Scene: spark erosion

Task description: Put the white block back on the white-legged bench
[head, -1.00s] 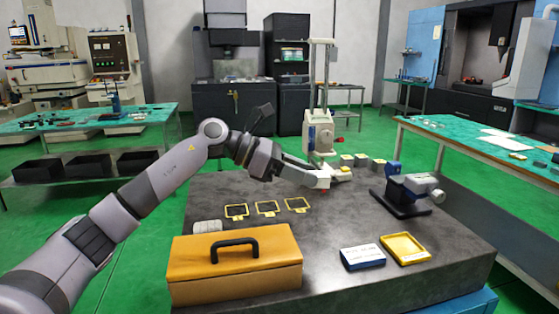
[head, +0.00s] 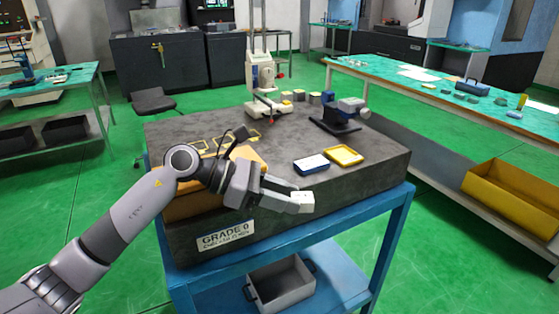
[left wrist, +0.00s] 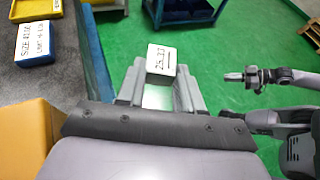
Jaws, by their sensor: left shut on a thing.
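The white block (head: 302,202) is between the fingers of my left gripper (head: 290,198), which is shut on it. In the head view it is held in front of the dark stone slab's front side. In the left wrist view the block (left wrist: 161,60) shows its labelled face between the fingertips, with green floor beyond. The bench with pale legs (head: 400,80) and a green top stands to the right, apart from the gripper. A grey and black arm part at the right of the left wrist view looks like my right gripper (left wrist: 240,76); its fingers are unclear.
The stone slab (head: 375,160) on a blue stand carries an orange case (head: 190,206), a blue-and-white box (head: 311,164), a yellow tray (head: 344,155) and a clamp. The bench bears papers and a blue toolbox (head: 471,87). A yellow bin (head: 515,195) sits beneath. Green floor lies between.

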